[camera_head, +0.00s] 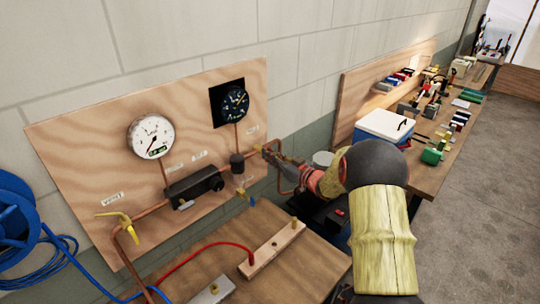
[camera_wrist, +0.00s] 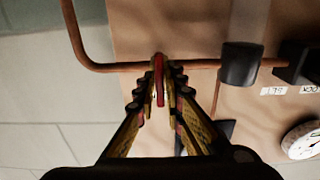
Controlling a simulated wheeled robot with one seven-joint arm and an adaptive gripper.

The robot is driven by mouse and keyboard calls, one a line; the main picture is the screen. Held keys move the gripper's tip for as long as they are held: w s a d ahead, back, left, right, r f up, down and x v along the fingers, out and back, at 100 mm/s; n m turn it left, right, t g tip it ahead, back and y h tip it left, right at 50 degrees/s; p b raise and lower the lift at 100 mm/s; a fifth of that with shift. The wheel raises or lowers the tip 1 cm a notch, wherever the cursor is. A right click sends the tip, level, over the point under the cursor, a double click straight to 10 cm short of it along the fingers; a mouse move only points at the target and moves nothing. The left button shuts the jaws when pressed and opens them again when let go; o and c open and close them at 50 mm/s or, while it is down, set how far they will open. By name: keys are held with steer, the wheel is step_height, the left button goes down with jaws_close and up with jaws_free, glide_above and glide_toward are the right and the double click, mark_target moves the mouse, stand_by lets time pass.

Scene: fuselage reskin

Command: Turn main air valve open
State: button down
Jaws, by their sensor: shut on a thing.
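In the wrist view, a red valve lever (camera_wrist: 159,72) sits on a copper pipe that runs along a plywood board. My gripper (camera_wrist: 160,95) has its fingers on both sides of this lever and is shut on it. The lever points from the pipe towards my palm. In the camera_head view my gripper (camera_head: 273,157) is at the right edge of the plywood board (camera_head: 85,155), at the pipe's right end. There the fingers hide most of the valve. A label above it is too small to read.
The board holds a white gauge (camera_head: 151,136), a dark gauge (camera_head: 235,103), a black block (camera_head: 195,186) and a yellow lever (camera_head: 119,218). A blue hose reel (camera_head: 15,225) is at left. A bench (camera_head: 205,255) stands below. A tool-covered table is at right, beside open floor (camera_head: 480,210).

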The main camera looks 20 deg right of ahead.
steer(key=shift+n+b, duration=0.3)
steer(key=shift+b, duration=0.1)
steer(key=n+b, duration=0.2)
steer(key=b, duration=0.1)
steer(key=n+b, duration=0.1)
steer(key=shift+a+f+n, duration=0.1)
steer(key=shift+f+n, duration=0.15)
steer(key=shift+n, duration=0.05)
steer(key=n+b, duration=0.7)
steer(key=b, duration=0.1)
steer(key=n+b, duration=0.6)
steer(key=b, duration=0.1)
steer(key=shift+s+a+f+n+b, duration=0.1)
steer(key=shift+a+f+n+b, duration=0.1)
steer(key=shift+n+b, duration=0.2)
steer(key=c, duration=2)
jaws_free()
steer(key=shift+r, duration=0.1)
steer(key=shift+o, duration=0.2)
